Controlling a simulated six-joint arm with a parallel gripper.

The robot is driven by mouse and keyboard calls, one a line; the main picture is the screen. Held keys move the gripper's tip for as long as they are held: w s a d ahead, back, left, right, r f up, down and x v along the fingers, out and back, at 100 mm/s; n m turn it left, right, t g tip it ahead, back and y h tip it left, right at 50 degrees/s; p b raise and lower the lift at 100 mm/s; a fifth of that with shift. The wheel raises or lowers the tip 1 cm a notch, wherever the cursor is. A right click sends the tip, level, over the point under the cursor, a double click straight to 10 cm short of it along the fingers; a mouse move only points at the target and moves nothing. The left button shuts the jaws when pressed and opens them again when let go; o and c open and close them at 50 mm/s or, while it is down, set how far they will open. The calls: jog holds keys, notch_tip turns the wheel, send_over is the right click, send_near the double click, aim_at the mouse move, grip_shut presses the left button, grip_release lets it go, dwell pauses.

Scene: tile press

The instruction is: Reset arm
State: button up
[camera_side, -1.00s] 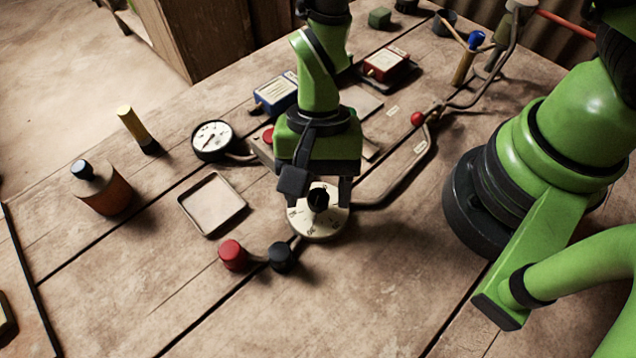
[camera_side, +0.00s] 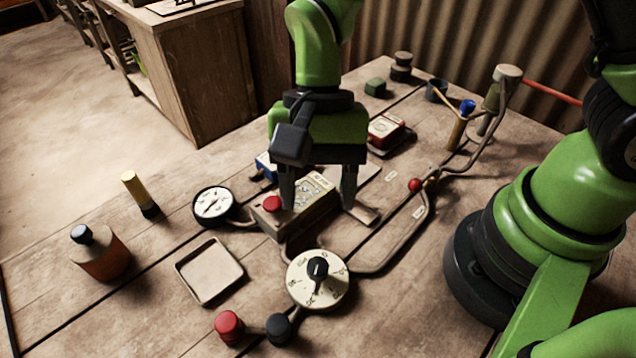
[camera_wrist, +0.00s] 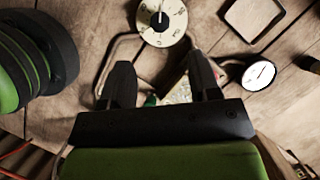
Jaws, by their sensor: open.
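My gripper (camera_side: 318,190) is open and empty in the side view, with its fingers pointing down. It hangs above the press block (camera_side: 300,205), which has a red button (camera_side: 272,203) on its left end. The fingers partly hide the block. In the wrist view my gripper (camera_wrist: 163,85) has its two fingers apart, with part of the block between them. The round dial (camera_side: 318,279) with a black knob lies in front of the block, apart from the fingers. The dial also shows at the top of the wrist view (camera_wrist: 162,20).
A gauge (camera_side: 213,206), an empty square tray (camera_side: 209,271) and red (camera_side: 229,326) and black (camera_side: 278,328) knobs stand around the dial. A bent pipe (camera_side: 405,240) runs along the right. A blue box and a red box (camera_side: 385,131) are behind.

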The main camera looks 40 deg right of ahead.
jog(key=s+d+r+n+t, duration=0.2)
jog(key=s+d+r+t, duration=0.1)
jog(key=d+r+t, duration=0.2)
jog(key=s+d+r+n+t+h, duration=0.1)
jog(key=s+d+r+n+t, duration=0.2)
jog(key=d+r, duration=0.6)
notch_tip(320, 180, up, 4)
jog(key=shift+s+d+r+t, duration=0.2)
jog(key=shift+s+t, duration=0.35)
jog(key=shift+t, duration=0.65)
